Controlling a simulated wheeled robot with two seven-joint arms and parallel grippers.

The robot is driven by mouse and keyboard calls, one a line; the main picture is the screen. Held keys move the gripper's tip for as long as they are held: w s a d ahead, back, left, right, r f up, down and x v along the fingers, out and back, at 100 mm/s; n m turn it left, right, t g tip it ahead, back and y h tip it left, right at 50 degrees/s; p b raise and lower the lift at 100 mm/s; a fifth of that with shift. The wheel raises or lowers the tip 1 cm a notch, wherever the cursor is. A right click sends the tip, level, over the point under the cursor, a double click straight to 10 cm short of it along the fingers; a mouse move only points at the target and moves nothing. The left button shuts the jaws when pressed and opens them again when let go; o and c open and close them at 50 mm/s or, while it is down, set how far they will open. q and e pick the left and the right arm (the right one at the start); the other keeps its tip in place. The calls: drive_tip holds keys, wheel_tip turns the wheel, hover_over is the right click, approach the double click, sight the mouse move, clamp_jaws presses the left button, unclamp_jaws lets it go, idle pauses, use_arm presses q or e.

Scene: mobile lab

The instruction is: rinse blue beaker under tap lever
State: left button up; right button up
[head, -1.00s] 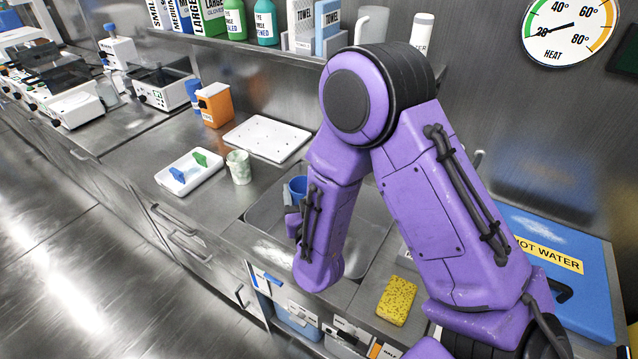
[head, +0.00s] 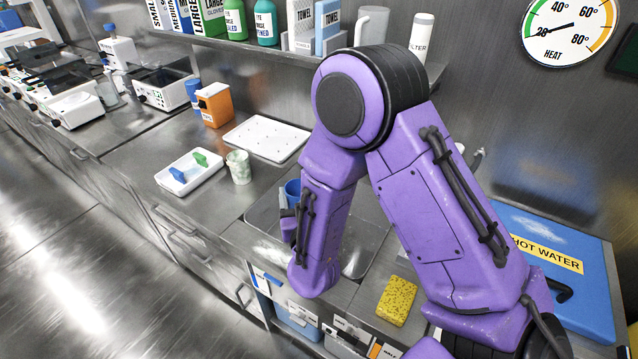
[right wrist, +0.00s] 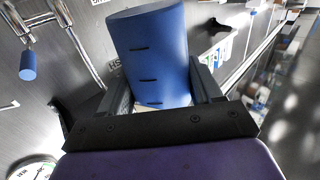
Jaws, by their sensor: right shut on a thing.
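The blue beaker (head: 293,187) is over the sink (head: 262,222) in the head view, partly hidden by my right arm. My right gripper (right wrist: 160,92) is shut on it, with one finger on each side. In the right wrist view the beaker (right wrist: 148,50) shows large, with several dark marks along its wall; its inside is hidden. A chrome tap (right wrist: 60,25) with a blue cylindrical piece (right wrist: 28,65), perhaps its lever, stands left of the beaker there, apart from it. In the head view my arm hides most of the tap. No water is visible.
A yellow sponge (head: 396,300) lies right of the sink. A blue hot-water unit (head: 560,262) is at the right. A white tray (head: 190,185), a pale cup (head: 239,167) and a white drying mat (head: 266,138) are left of and behind the sink.

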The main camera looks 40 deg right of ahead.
idle(0.4)
drive_tip(key=s+a+r+p, duration=0.1)
drive_tip(key=a+r+p, duration=0.3)
drive_tip(key=a, duration=0.1)
idle(0.3)
